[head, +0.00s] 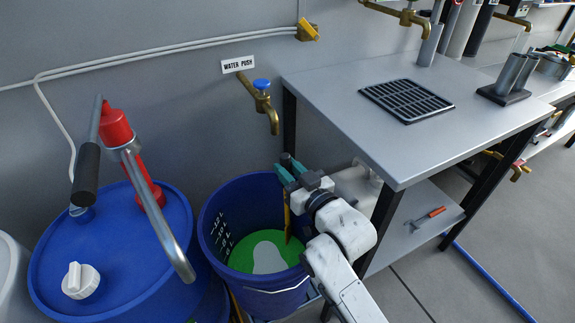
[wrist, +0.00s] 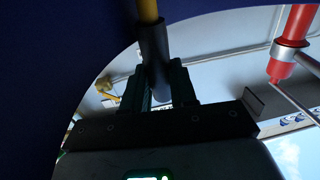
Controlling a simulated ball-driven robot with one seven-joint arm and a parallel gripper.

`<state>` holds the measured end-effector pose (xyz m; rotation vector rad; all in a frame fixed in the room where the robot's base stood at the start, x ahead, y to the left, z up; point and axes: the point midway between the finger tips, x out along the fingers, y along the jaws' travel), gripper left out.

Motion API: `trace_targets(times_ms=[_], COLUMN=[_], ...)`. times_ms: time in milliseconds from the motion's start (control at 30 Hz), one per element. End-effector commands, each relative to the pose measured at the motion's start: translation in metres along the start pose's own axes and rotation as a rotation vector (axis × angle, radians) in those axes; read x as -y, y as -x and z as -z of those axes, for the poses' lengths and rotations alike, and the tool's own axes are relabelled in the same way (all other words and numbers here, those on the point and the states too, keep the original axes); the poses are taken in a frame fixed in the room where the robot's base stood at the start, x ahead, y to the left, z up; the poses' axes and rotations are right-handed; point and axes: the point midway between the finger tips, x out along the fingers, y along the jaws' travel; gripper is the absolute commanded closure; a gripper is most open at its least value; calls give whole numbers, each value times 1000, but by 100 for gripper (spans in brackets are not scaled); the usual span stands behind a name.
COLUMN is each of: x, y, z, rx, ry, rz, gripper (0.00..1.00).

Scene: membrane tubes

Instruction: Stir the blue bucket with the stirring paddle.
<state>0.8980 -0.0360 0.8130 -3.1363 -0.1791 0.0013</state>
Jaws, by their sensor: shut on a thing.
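The blue bucket (head: 245,196) stands open on the floor side of the metal table, with pale scale marks on its inner wall. Inside it is green liquid (head: 243,254) with a light grey patch. My gripper (head: 290,172) is over the bucket's back right rim, its teal fingers shut on the dark handle of the stirring paddle. The paddle's yellow shaft (head: 287,215) runs down into the bucket; its lower end is hidden in the liquid. In the wrist view, the dark handle (wrist: 153,52) sits between the fingers (wrist: 162,88).
A blue drum (head: 115,245) with a red pump (head: 118,130) and a bent metal spout stands close on the left. A brass tap (head: 265,103) projects from the wall behind the bucket. The metal table (head: 330,90) borders the arm on the right.

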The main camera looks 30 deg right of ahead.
Motion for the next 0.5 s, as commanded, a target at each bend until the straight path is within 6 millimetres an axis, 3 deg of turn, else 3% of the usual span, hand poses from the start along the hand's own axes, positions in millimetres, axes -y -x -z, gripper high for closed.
trace_targets(times_ms=[500], x=[-4], y=[-12], z=[5], rx=[2], ry=[9], rz=[-6], gripper=[100])
